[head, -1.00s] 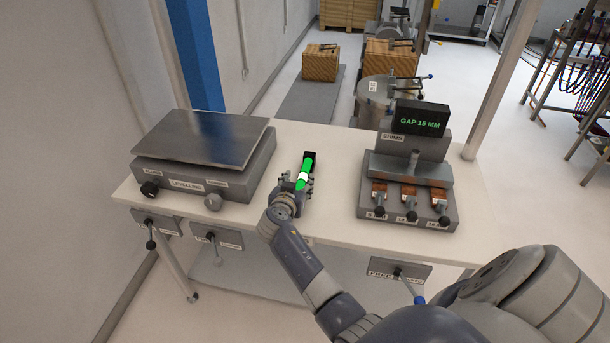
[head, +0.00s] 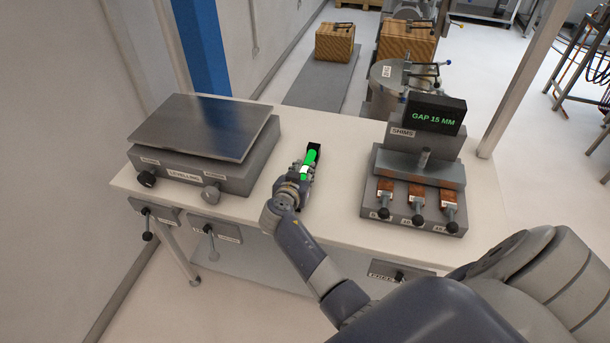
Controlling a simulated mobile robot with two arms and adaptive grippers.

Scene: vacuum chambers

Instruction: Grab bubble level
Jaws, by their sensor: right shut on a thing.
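The bubble level (head: 311,157) is a small bar with a bright green body, a white band and a black end. It is at the middle of the white table, pointing away from me. My right gripper (head: 304,174) is shut on its near part, and the fingers hide that part. I cannot tell whether the level still touches the table. My left gripper is not in view.
A levelling stand (head: 205,135) with a flat metal plate is left of the gripper. A shims rack (head: 420,180) with several handled pieces and a "GAP 15 MM" display (head: 434,115) is to the right.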

